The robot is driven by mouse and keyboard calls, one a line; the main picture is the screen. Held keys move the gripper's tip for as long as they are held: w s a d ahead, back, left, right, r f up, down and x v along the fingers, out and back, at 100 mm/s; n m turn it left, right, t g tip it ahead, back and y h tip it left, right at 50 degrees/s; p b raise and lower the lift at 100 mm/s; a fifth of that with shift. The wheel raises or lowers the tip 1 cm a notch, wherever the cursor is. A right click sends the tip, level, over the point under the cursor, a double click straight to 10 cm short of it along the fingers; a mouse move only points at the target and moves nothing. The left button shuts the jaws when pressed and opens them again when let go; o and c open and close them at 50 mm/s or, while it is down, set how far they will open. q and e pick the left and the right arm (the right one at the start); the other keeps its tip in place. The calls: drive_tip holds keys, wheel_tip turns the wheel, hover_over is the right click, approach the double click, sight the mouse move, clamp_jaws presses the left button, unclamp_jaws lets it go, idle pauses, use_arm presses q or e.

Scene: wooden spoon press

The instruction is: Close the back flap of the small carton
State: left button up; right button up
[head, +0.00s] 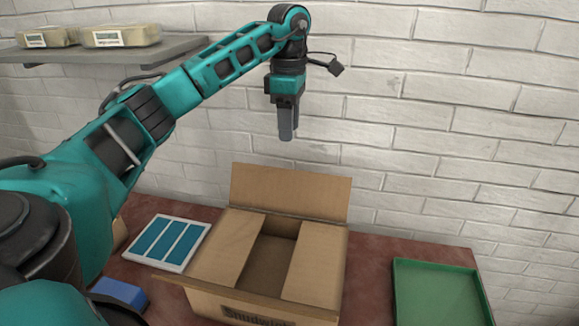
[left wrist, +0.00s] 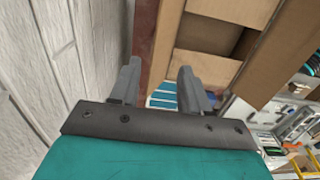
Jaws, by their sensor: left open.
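The small carton (head: 263,304) stands on the reddish table in the head view. Its back flap (head: 290,191) stands up, leaning slightly back toward the wall. Its left side flap (head: 224,249) and right side flap (head: 314,266) lie folded inward, with a gap between them showing the inside. The front flap seems folded outward and down. My left gripper (head: 287,138) hangs above and behind the back flap, touching nothing. In the left wrist view its two fingers (left wrist: 157,85) are apart and empty, with the carton (left wrist: 212,40) beyond them. My right gripper is not in view.
A white tray with blue panels (head: 166,243) lies left of the carton, and a blue block (head: 119,293) sits nearer me. A green tray (head: 436,292) lies to the right. A brick wall is close behind. A shelf (head: 110,52) holds packages at upper left.

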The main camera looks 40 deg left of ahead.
sight(289, 177)
use_arm(q)
wheel_tip(289, 177, down, 13)
drive_tip(key=shift+r+b, duration=0.2)
drive_tip(key=shift+b, duration=0.1)
drive_tip(key=shift+c, duration=0.3)
drive_tip(key=shift+s, duration=0.1)
clamp_jaws()
idle(0.3)
